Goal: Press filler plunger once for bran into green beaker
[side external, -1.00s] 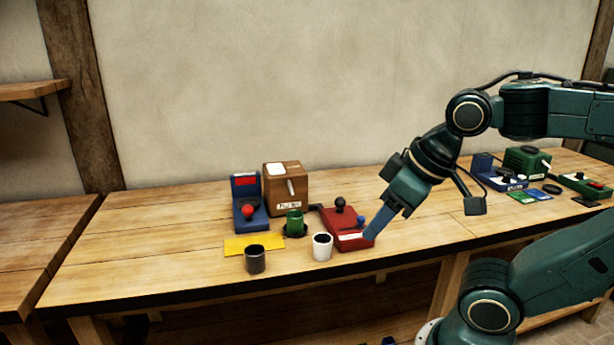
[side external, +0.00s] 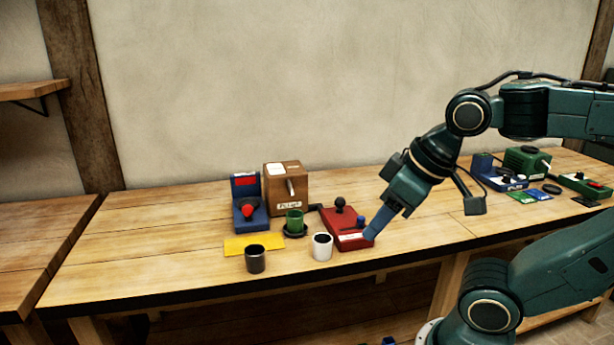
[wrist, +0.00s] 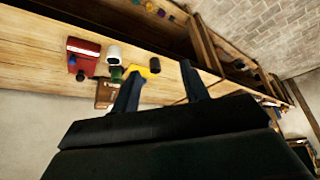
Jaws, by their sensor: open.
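A brown wooden box (side external: 287,184) with a white label, probably the filler, stands at the back of the bench. A light lever sticks out of its front. The label is too small to read surely. The green beaker (side external: 294,220) stands upright on a dark round pad in front of the box. My gripper (side external: 374,232) is open and points down at the right end of the red device (side external: 344,231). I cannot tell whether it touches it. In the wrist view its two dark fingers (wrist: 160,85) are apart with nothing between them.
A blue device (side external: 248,215) with a red knob stands left of the box. A yellow mat (side external: 253,245), a dark cup (side external: 255,260) and a white cup (side external: 322,248) lie along the front. More devices (side external: 523,165) stand far right. The bench's left end is clear.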

